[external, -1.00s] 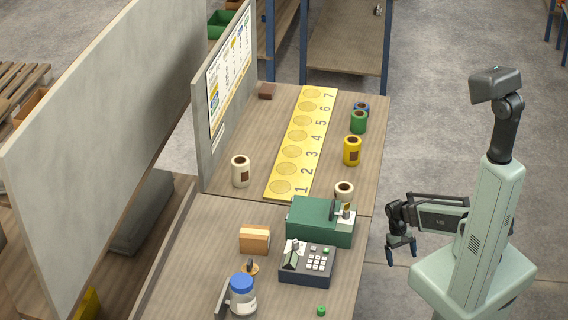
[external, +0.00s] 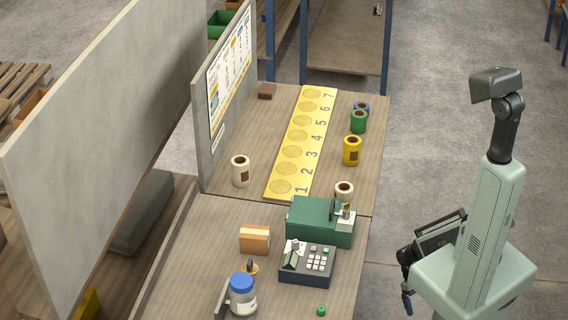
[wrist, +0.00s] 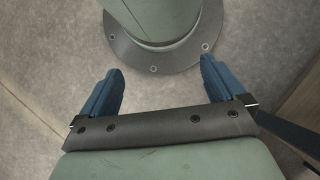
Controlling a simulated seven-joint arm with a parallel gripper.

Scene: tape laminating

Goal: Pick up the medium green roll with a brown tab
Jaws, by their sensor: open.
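A green roll (external: 359,122) stands upright near the right edge of the far table, between the blue roll and the yellow roll; its tab cannot be made out from here. My gripper (external: 407,303) hangs beside my base, to the right of the tables and well away from the rolls. In the wrist view my gripper (wrist: 160,85) is open, its two blue fingers apart with nothing between them. Below it are grey floor and part of my own base.
A yellow numbered strip (external: 303,140) runs along the far table. A blue roll (external: 362,106), a yellow roll (external: 352,151) and cream rolls (external: 240,172) (external: 344,190) stand nearby. A green machine (external: 318,222), a keypad box (external: 307,265) and a blue-lidded jar (external: 242,294) crowd the near table.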

